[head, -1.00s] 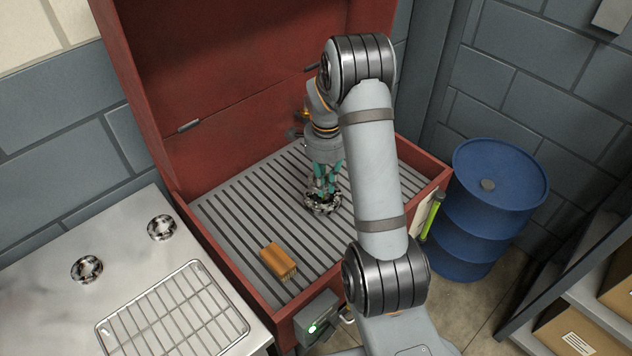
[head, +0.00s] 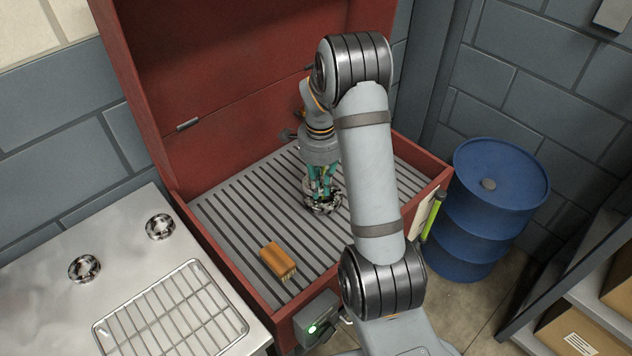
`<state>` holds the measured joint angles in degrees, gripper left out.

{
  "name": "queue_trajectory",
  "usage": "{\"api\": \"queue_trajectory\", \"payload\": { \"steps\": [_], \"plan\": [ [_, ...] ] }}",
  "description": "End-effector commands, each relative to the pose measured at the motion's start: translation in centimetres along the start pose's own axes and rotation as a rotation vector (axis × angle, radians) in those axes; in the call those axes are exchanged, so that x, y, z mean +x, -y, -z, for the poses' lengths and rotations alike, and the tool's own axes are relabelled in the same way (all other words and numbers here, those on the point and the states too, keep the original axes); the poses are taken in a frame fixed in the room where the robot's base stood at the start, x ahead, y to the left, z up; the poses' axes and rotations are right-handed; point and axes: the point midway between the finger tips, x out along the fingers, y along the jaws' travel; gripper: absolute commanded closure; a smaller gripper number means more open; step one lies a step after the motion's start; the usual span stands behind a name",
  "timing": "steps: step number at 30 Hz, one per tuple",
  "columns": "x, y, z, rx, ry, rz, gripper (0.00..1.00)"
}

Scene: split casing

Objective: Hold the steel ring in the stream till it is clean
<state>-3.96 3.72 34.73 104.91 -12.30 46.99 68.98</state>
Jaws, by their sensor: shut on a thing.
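The steel ring (head: 322,204), with dark patches on it, is in my gripper (head: 321,190) over the slatted grate (head: 235,212) of the red wash basin. My gripper points down with its teal fingers shut on the ring. I cannot tell whether the ring touches the grate or hangs just above it. A stream of liquid is not clearly visible; my arm and gripper hide part of the area behind the ring.
An orange brush (head: 277,261) lies on the grate's front. Two more rings (head: 160,227) (head: 84,268) and a wire rack (head: 172,310) are on the metal table at left. A grey box with a green light (head: 317,322) is on the basin's front. A blue drum (head: 497,208) stands at right.

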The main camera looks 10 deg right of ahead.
Motion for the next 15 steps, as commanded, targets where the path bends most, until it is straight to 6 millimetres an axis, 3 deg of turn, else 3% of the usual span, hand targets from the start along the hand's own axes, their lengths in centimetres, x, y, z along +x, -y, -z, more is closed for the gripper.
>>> {"api": "queue_trajectory", "payload": {
  "steps": [15],
  "plan": [
    [0.2, -4.0, -1.9, 0.0, 0.0, 0.003, 1.0]
  ]
}}
